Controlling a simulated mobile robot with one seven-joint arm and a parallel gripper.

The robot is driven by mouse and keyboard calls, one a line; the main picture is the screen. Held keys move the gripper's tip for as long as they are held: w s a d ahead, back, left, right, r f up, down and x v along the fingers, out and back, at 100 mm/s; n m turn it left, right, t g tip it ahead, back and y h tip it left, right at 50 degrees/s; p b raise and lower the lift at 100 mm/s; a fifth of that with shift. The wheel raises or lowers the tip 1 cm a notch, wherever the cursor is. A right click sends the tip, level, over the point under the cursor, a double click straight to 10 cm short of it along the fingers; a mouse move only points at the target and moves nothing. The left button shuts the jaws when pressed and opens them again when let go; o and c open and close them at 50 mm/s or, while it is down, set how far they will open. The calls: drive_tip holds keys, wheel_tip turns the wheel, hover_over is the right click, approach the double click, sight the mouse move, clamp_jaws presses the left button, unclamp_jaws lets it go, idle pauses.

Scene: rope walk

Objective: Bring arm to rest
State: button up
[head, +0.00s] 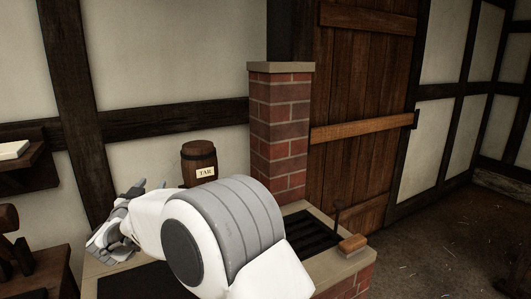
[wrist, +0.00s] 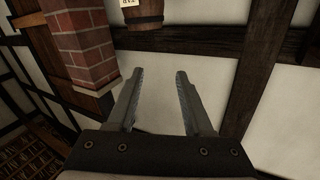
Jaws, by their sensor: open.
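My gripper (wrist: 157,80) is open in the wrist view, with its two grey fingers apart and nothing between them. In the head view my gripper (head: 150,186) shows at the left end of my white and grey arm, which is raised and bent across the lower middle. The fingers appear in front of the pale wall, left of a small wooden barrel (head: 199,160) labelled TAR. The barrel also shows upside down at the top of the wrist view (wrist: 143,17). My arm hides part of the brick structure below it.
A brick pillar (head: 280,130) rises beside the barrel from a brick hearth with a dark grate (head: 312,229). A wooden block (head: 352,243) lies on its right edge. A plank door (head: 360,120) stands behind. A shelf (head: 28,170) is at left. Floor at right is open.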

drive_tip(key=d+r+n+g+y, duration=0.2)
drive_tip(key=d+r+n+y, duration=0.15)
drive_tip(key=d+r, duration=0.6)
drive_tip(key=s+d+r+g+y+p, duration=0.1)
drive_tip(key=s+d+r+g, duration=0.15)
drive_tip(key=s+d, duration=0.6)
drive_tip(key=s+d+f+g+h, duration=0.2)
drive_tip(key=s+d+f, duration=0.2)
drive_tip(key=s+d, duration=0.4)
drive_tip(key=s+d+f+m+g+h, duration=0.1)
drive_tip(key=s+d+f+g, duration=0.2)
drive_tip(key=s+d, duration=0.6)
drive_tip(key=s+d+f+m+g+h+p, duration=0.1)
drive_tip(key=s+d+f+g+h, duration=0.1)
drive_tip(key=s+d+f, duration=0.3)
drive_tip(key=s+d, duration=0.3)
drive_tip(key=s, duration=0.1)
drive_tip(key=shift+s+d+f+g+h, duration=0.25)
drive_tip(key=shift+s+d+g+h, duration=0.1)
drive_tip(key=shift+s, duration=0.05)
